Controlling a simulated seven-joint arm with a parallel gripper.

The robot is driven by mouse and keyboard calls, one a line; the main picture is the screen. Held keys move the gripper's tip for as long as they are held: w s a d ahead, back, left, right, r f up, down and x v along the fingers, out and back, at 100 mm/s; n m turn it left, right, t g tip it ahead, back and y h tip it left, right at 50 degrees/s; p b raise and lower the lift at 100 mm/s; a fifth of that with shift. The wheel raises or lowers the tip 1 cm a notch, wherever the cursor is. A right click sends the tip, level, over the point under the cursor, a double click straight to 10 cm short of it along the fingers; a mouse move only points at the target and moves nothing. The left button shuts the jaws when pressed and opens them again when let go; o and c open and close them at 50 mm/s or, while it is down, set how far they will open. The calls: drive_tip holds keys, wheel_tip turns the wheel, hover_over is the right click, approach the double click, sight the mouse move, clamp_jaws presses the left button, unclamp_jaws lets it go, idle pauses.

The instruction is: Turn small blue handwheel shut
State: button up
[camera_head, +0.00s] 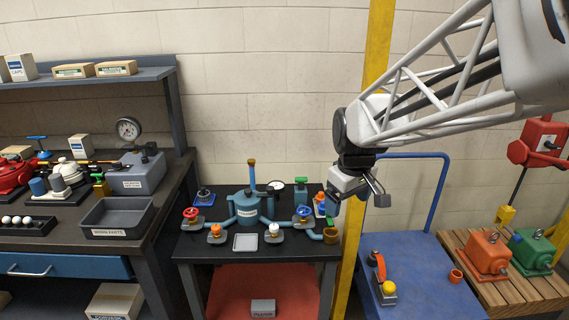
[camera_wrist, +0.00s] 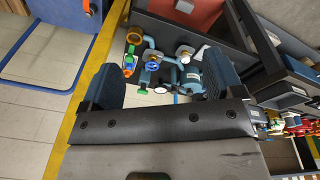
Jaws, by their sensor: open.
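The small blue handwheel (camera_head: 303,212) sits on a valve at the right side of the blue pipe assembly on the black table. It also shows in the wrist view (camera_wrist: 152,66), between my fingers but well beyond them. My gripper (camera_head: 359,203) is open and empty, in the air to the right of the handwheel and apart from it. Both fingers of my gripper show in the wrist view (camera_wrist: 165,77). How far the handwheel is turned cannot be told.
Red (camera_head: 190,212), orange (camera_head: 215,230) and white (camera_head: 273,229) knobs stand on nearby valves. A blue tank (camera_head: 246,210) with an upright rod is left of the handwheel. A yellow post (camera_head: 376,60) rises close behind my gripper. A blue cart (camera_head: 425,265) stands to the right.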

drive_tip(key=w+a+f+n, duration=0.15)
drive_tip(key=w+f, duration=0.25)
drive_tip(key=w, duration=0.4)
drive_tip(key=w+a+f+n, duration=0.1)
drive_tip(key=w+f+n, duration=0.2)
drive_tip(key=w, duration=0.6)
drive_tip(key=n+g, duration=0.2)
drive_tip(key=n, duration=0.2)
hover_over(304, 210)
drive_tip(key=f, duration=1.1)
drive_tip(key=shift+s+d+f, duration=0.1)
drive_tip(key=shift+s, duration=0.25)
drive_tip(key=shift+w+f+n, duration=0.25)
drive_tip(key=shift+w+f, duration=0.15)
drive_tip(key=shift+w, duration=0.05)
drive_tip(key=shift+f, duration=0.15)
drive_tip(key=shift+f, duration=3.8)
drive_tip(key=c, duration=0.9)
